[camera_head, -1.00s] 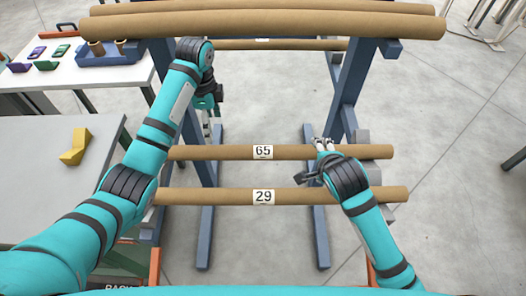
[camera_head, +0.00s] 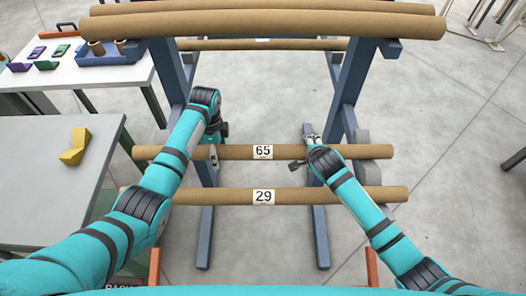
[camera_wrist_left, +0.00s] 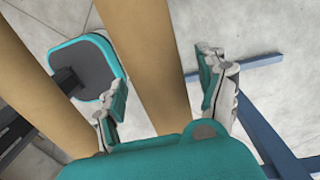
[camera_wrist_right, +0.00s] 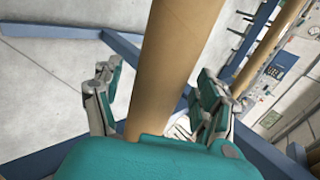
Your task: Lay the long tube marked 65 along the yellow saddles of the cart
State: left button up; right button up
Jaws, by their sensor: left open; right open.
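The long brown tube marked 65 (camera_head: 290,152) lies across the blue rack, behind the tube marked 29 (camera_head: 300,196). My left gripper (camera_head: 214,155) is at the left part of tube 65. In the left wrist view its open fingers (camera_wrist_left: 165,95) stand on either side of a tube (camera_wrist_left: 145,50). My right gripper (camera_head: 311,140) is at the tube's right part, partly hidden by its own wrist. In the right wrist view its open fingers (camera_wrist_right: 157,95) stand on either side of a tube (camera_wrist_right: 170,60). The cart's yellow saddles are not clearly seen.
The blue rack (camera_head: 345,85) holds more brown tubes (camera_head: 260,25) higher up. A grey table at left (camera_head: 40,190) bears a yellow block (camera_head: 75,148). A white table (camera_head: 95,75) behind it bears coloured parts and a blue holder (camera_head: 110,55).

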pick_arm(q)
jog(key=shift+c, duration=0.4)
pick_arm(e)
jog(key=shift+c, duration=0.4)
pick_arm(q)
jog(key=c, duration=1.4)
pick_arm(e)
jog(key=c, duration=1.4)
pick_arm(q)
jog(key=shift+r, duration=0.1)
